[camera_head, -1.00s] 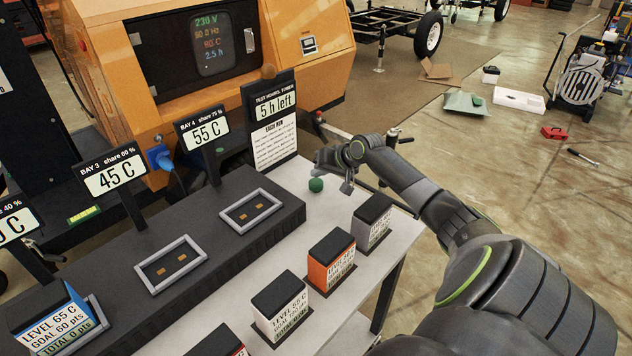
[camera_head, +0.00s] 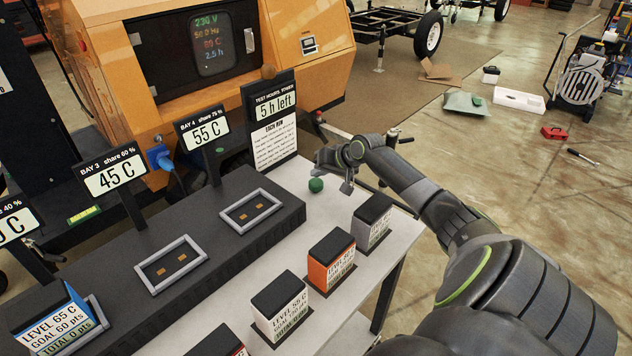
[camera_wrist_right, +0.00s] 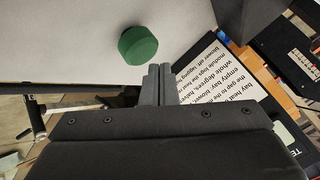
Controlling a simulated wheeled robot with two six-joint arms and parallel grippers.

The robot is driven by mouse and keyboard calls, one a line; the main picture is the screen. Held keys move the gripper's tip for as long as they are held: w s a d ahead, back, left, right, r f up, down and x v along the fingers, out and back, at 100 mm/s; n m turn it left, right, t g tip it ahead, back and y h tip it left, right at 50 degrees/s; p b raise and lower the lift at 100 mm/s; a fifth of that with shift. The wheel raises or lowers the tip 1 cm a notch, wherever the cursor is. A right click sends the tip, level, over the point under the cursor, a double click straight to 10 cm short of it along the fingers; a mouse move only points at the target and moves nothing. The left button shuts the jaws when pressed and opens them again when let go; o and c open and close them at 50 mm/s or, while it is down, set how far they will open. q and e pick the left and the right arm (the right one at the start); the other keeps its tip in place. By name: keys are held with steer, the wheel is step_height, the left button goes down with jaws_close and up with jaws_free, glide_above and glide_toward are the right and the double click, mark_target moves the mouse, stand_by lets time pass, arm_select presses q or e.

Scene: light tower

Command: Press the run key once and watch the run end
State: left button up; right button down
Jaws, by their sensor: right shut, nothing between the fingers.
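The run key is most likely the round green button (camera_head: 316,185) on the white table top, below the "5 h left" sign (camera_head: 276,106). It also shows in the right wrist view (camera_wrist_right: 138,45). My right gripper (camera_head: 347,186) is just right of the button in the head view, apart from it. In the right wrist view its fingers (camera_wrist_right: 157,84) are shut together with nothing between them, beside the green button. The bay signs read 45 C (camera_head: 109,176) and 55 C (camera_head: 206,134). My left gripper is not in view.
An orange block (camera_head: 331,260), a grey block (camera_head: 371,222) and a white block (camera_head: 279,306) stand along the table's front. A blue block (camera_head: 52,322) sits at the dark rack's left end. Two framed slots on the rack are empty. The orange machine (camera_head: 120,70) stands behind.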

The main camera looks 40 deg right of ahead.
mark_target(319, 183)
steer(key=shift+f, duration=0.2)
steer(key=shift+f, duration=0.25)
steer(key=shift+f, duration=0.65)
stand_by(0.8)
steer(key=shift+r, duration=0.1)
steer(key=shift+r+p, duration=1)
steer(key=shift+p, duration=0.05)
step_height(319, 183, up, 5)
steer(key=p, duration=0.5)
